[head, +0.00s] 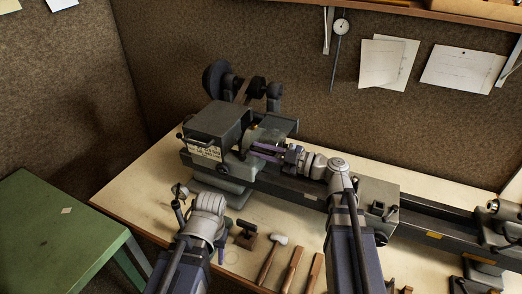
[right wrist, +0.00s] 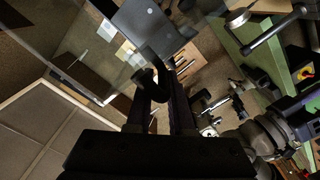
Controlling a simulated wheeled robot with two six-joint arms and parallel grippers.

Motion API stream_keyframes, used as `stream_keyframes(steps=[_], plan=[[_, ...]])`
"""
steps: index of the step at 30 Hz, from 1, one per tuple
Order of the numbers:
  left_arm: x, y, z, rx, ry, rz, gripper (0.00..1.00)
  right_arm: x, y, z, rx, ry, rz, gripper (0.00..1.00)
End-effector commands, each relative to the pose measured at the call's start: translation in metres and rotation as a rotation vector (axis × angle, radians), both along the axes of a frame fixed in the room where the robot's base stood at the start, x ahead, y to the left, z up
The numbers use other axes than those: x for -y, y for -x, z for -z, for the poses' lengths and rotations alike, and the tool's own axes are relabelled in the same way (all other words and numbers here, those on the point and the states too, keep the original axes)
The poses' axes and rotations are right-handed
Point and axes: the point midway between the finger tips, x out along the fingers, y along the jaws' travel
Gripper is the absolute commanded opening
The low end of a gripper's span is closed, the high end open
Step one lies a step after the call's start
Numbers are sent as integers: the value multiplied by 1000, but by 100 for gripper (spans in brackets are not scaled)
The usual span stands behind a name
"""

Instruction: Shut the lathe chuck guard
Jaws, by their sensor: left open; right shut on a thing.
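The grey lathe (head: 215,122) stands on the bench, its headstock at the left. My right gripper (head: 258,151) reaches in from the right beside the headstock, at the chuck area. In the right wrist view its fingers (right wrist: 160,95) are shut on a dark curved handle (right wrist: 154,72). A clear panel (right wrist: 88,40), seemingly the chuck guard, shows beside that handle. The guard is hard to make out in the head view, and its angle cannot be told. The chuck is mostly hidden by my gripper. My left gripper (head: 179,196) is open and empty in front of the headstock, at the bench's front-left.
A small dark block tool (head: 247,234), a hammer (head: 271,258) and wooden-handled tools (head: 292,268) lie along the bench front between my arms. A green table (head: 55,235) stands at left. A shelf (head: 450,15) and a hanging gauge (head: 338,45) are on the back wall.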

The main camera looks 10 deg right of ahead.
Motion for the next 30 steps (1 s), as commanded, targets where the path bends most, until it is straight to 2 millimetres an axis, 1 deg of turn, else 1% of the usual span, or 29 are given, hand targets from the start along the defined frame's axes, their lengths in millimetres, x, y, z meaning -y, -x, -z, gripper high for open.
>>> stream_keyframes(steps=[1, 6, 13, 25, 26, 30], plan=[[0, 0, 9, 0, 0, 0, 50, 2, -3, 8, -1, -4, 7, 0], [0, 0, 17, 0, 0, -1, 50, 3, -4, 16, 0, -5, 7, 0], [0, 0, 21, 0, 0, -1, 50, 4, -5, 22, -3, 2, 8, 0], [0, 0, 23, 0, 0, -1, 50, 4, -4, 24, -5, 2, 7, 0], [0, 0, 23, 0, 0, -1, 50, 4, -4, 24, -5, 2, 7, 25], [0, 0, 23, 0, 0, -1, 50, 4, -4, 24, -4, 3, 8, 41]])
